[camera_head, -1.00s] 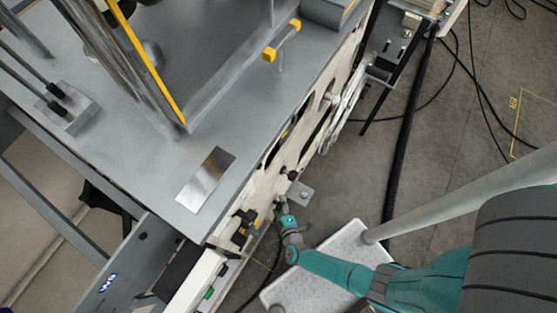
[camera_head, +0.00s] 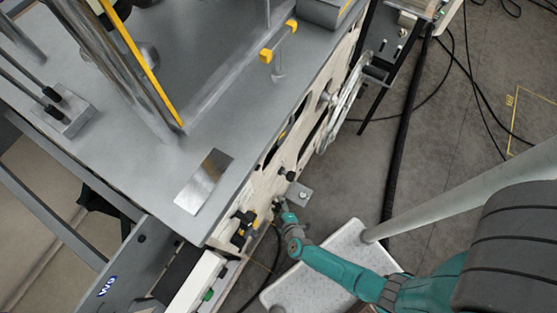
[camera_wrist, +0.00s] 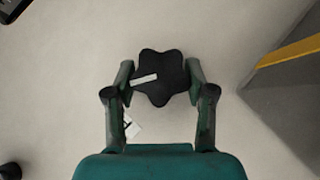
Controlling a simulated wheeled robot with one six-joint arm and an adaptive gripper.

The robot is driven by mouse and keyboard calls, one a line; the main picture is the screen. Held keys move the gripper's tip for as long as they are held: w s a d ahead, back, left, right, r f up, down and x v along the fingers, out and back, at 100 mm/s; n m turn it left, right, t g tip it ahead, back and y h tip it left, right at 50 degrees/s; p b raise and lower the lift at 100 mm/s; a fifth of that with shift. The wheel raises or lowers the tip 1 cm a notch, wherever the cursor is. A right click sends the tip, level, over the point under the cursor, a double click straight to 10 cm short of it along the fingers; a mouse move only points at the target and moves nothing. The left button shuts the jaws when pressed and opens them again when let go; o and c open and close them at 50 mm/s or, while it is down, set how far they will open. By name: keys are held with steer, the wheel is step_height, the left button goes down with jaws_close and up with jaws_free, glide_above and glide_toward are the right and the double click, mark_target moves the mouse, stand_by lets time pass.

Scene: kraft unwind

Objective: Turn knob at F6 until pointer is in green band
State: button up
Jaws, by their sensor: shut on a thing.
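In the wrist view a black lobed knob (camera_wrist: 161,84) with a white pointer stripe sits against the pale panel (camera_wrist: 60,70). The two fingers of my gripper (camera_wrist: 160,80) are on its left and right sides, shut on it. The stripe points left and slightly down, toward the left finger. A small white tag (camera_wrist: 132,127) with a dark mark shows below the knob, partly behind the left finger. No green band is visible in the wrist view. In the head view my gripper (camera_head: 281,207) is at the machine's side panel, and the knob is too small to make out.
A yellow-edged grey part (camera_wrist: 295,60) stands at the right of the wrist view. In the head view a bracket plate (camera_head: 299,194) juts from the panel close to my gripper. A pale speckled platform (camera_head: 340,240) lies below my arm. Cables cross the floor at right.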

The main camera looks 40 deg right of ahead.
steer(key=shift+m+g+y, duration=0.4)
steer(key=shift+m+y, duration=0.1)
steer(key=shift+y, duration=0.1)
steer(key=o, duration=1.2)
steer(key=shift+s+r, duration=0.1)
steer(key=shift+v, duration=5.85)
steer(key=shift+d+r, duration=0.1)
